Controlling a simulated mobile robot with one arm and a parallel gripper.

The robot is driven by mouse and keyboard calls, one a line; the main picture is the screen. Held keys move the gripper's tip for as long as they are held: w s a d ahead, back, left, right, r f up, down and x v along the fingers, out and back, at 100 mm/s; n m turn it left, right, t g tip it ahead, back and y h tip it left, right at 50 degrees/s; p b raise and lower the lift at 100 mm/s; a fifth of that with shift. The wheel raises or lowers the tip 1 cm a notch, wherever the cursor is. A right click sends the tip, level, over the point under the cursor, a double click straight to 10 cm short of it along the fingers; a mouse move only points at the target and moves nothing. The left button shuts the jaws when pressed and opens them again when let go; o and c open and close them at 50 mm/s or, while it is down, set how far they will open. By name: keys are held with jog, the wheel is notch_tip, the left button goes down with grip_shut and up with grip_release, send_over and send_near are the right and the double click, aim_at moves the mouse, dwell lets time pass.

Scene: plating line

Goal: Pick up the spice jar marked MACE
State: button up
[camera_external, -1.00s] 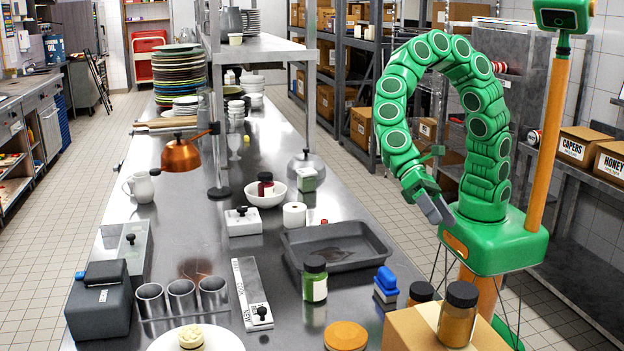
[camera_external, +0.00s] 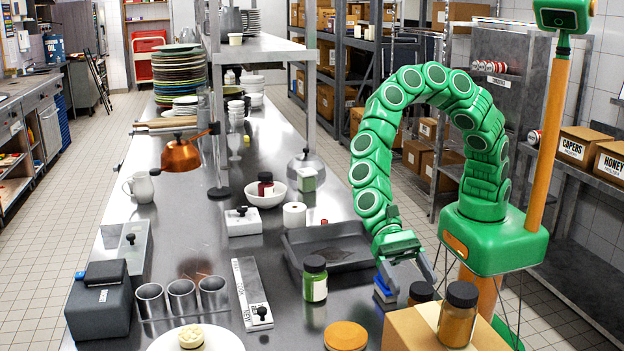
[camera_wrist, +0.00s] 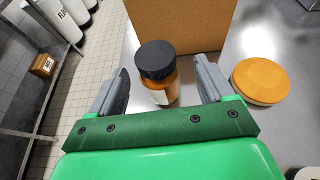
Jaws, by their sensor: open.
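A spice jar with a black lid and orange-brown contents (camera_wrist: 158,75) stands upright in the wrist view, between and just ahead of my fingers; no lettering can be read on its pale label. In the external view its dark lid (camera_external: 421,291) shows behind the cardboard box, beside my gripper (camera_external: 408,278). My gripper (camera_wrist: 163,85) is open, with one finger on each side of the jar and gaps visible. A similar jar (camera_external: 458,313) stands on the box, and a green jar (camera_external: 315,278) stands on the counter. I cannot read MACE on any jar.
The cardboard box (camera_external: 410,334) stands close beyond the jar, and also in the wrist view (camera_wrist: 180,25). A round orange lid-like disc (camera_wrist: 262,82) lies to the right. A blue-topped block (camera_external: 384,288) and a dark tray (camera_external: 330,247) are near my gripper.

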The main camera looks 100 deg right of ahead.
aim_at(425, 298)
jog(key=shift+s+r+x, duration=0.1)
jog(key=shift+x, duration=1)
jog(key=shift+s+r+x, duration=0.15)
jog(key=shift+x, duration=1.95)
jog(key=shift+w, duration=0.1)
jog(key=c, duration=1.2)
jog(key=shift+r, duration=0.15)
